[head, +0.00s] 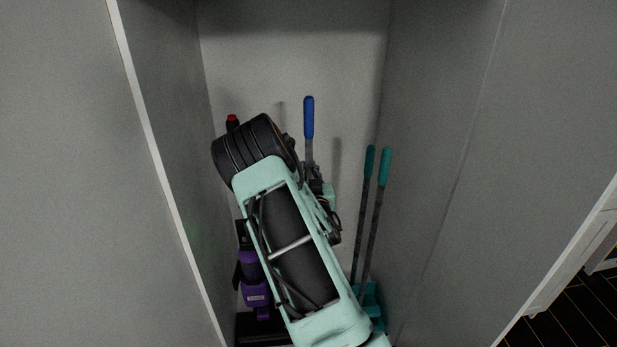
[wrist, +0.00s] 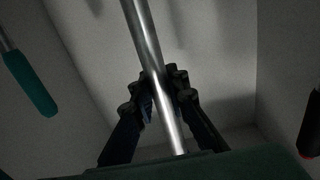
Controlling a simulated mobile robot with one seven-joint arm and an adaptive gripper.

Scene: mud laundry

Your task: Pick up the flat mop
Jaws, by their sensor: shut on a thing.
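The flat mop stands upright in the alcove, its blue grip (head: 308,118) showing above my arm in the head view. Its bare metal pole (wrist: 146,40) runs between my fingers in the wrist view. My gripper (wrist: 158,88) is shut on this pole, below the blue grip. In the head view my gripper (head: 316,178) is partly hidden behind my mint-green and black arm. The lower pole and the mop head are hidden by the arm.
Two teal-handled poles (head: 369,162) (head: 384,168) lean at the right, with teal ends (head: 372,300) at floor level. A purple vacuum (head: 254,280) with a red-tipped top (head: 232,120) stands left. Grey walls close in on both sides.

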